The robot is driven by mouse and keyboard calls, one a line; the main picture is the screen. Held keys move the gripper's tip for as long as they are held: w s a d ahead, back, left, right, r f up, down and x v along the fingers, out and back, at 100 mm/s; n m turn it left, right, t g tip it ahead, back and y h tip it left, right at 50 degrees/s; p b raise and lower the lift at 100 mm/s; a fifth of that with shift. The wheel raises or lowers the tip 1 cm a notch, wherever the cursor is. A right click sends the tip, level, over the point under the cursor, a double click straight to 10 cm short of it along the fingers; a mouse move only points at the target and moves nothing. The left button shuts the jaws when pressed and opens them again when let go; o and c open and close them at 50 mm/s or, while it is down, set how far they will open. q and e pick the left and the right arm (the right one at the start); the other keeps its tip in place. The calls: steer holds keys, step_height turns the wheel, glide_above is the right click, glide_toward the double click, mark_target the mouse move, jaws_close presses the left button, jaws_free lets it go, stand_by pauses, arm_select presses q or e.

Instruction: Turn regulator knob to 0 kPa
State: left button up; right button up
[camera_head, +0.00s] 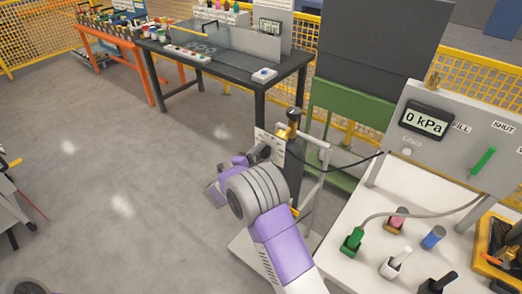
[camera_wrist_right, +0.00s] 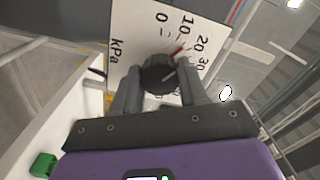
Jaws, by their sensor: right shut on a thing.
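The black regulator knob (camera_wrist_right: 158,76) sits on a white dial plate (camera_wrist_right: 128,30) marked in kPa, with 0, 10, 20 and 30 legible in the right wrist view. A red mark at the knob's edge lies near the 10 to 20 part of the scale. My right gripper (camera_wrist_right: 158,88) has its fingers on both sides of the knob and is shut on it. In the head view my right gripper (camera_head: 262,153) is at the regulator plate (camera_head: 268,142) on the pallet's post, and the knob is not clear there. A display (camera_head: 426,120) reads 0 kPa. My left gripper is not in view.
A white table (camera_head: 340,245) at the right holds a green fitting (camera_head: 352,241), small holders and a grey panel (camera_head: 465,140) with a green lever (camera_head: 483,162). A dark workbench (camera_head: 225,65) stands behind.

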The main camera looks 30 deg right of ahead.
steer(key=n+p, duration=0.3)
steer(key=n, duration=0.2)
steer(key=shift+r+n+p, duration=0.1)
steer(key=shift+n+p, duration=0.2)
steer(key=shift+p, duration=0.1)
steer(key=shift+n+p, duration=1.2)
steer(key=shift+n, duration=0.7)
steer(key=shift+s+n, duration=0.1)
steer(key=shift+n, duration=0.2)
steer(key=shift+f, duration=0.2)
steer(key=o, duration=1.1)
steer(key=shift+c, duration=0.2)
steer(key=shift+a, duration=0.1)
steer(key=v, duration=0.7)
steer(key=shift+a, duration=0.15)
